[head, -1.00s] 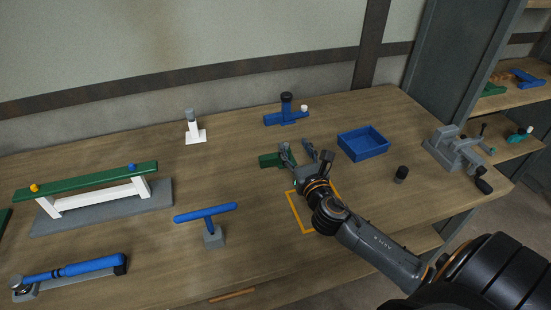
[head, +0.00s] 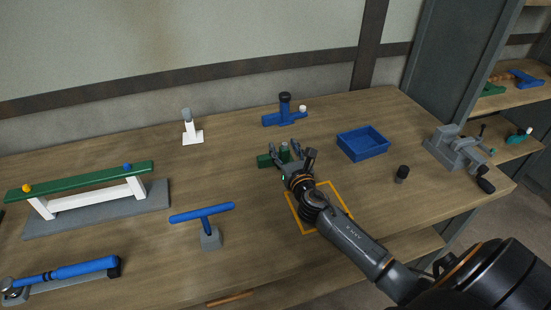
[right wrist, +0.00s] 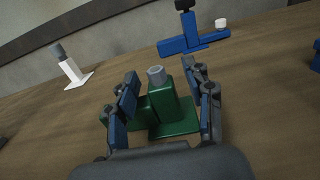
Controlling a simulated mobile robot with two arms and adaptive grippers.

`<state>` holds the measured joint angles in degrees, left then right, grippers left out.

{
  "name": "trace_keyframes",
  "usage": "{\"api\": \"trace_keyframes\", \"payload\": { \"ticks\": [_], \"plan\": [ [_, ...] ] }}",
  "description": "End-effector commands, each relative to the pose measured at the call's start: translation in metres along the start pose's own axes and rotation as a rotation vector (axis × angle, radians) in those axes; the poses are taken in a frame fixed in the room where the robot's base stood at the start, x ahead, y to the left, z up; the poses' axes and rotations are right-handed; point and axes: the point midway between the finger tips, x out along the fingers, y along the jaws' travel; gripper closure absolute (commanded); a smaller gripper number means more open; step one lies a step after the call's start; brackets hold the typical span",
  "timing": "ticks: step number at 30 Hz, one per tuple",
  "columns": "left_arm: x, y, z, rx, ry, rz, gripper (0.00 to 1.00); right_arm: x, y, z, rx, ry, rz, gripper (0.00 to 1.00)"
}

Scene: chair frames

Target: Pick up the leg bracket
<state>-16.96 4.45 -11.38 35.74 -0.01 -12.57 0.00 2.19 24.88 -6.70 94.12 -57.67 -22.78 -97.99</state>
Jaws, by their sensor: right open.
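A green bracket (right wrist: 163,108) with an upright post and a grey cap stands on the table in the right wrist view. It also shows, partly hidden by my fingers, in the head view (head: 264,161). My right gripper (head: 294,155) is open over it. In the right wrist view, my blue-padded fingers stand on either side of the post, with the left finger close to it. I cannot tell whether they touch it. A white bracket (head: 192,132) and a blue bracket (head: 284,117) stand farther back. My left gripper is not in view.
An orange outlined square (head: 340,199) lies under my arm. A blue T-handle (head: 205,213) and a green-topped frame (head: 80,181) are left.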

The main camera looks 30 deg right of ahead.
Motion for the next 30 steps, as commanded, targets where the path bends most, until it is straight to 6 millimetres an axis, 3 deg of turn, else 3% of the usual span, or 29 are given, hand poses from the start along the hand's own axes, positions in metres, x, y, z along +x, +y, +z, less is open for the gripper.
{"api": "trace_keyframes", "payload": {
  "ticks": [6, 14, 23, 30],
  "plan": [
    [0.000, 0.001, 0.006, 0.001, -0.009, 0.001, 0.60, 0.001, 0.000, -0.001, 0.001, 0.001, 0.000, 0.48],
    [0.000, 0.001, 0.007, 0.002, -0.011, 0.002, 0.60, 0.001, 0.000, 0.000, 0.001, 0.001, 0.000, 0.99],
    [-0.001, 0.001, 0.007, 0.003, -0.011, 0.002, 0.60, 0.001, 0.000, 0.001, 0.001, -0.001, 0.000, 1.00],
    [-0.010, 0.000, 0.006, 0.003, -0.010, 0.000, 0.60, 0.001, 0.000, 0.020, 0.000, -0.003, 0.001, 1.00]
  ]
}}
